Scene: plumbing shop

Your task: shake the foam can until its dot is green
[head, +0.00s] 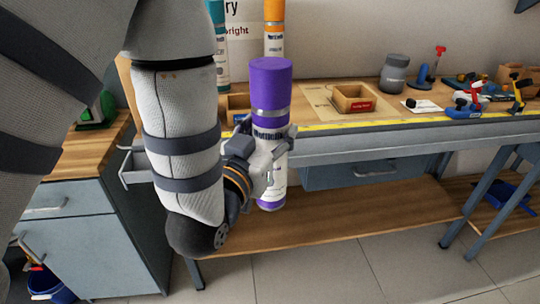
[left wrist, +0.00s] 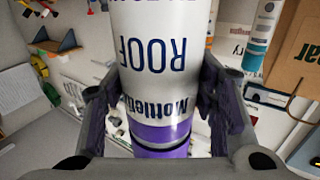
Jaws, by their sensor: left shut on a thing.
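A white can with a purple cap and purple base (head: 270,85) is upright in the head view, in front of the workbench. My left gripper (head: 267,140) is shut around the middle of this purple-capped can. No coloured dot shows on the visible sides of the can. A teal can (head: 218,45) and an orange can (head: 274,28) stand behind it. My right gripper is out of view.
The workbench (head: 330,150) has a yellow strip along its front edge. On it are a small wooden box (head: 354,99), a grey jar (head: 394,74) and several tools at the right. A drawer cabinet (head: 80,240) stands at the left. A lower wooden shelf (head: 350,218) looks bare.

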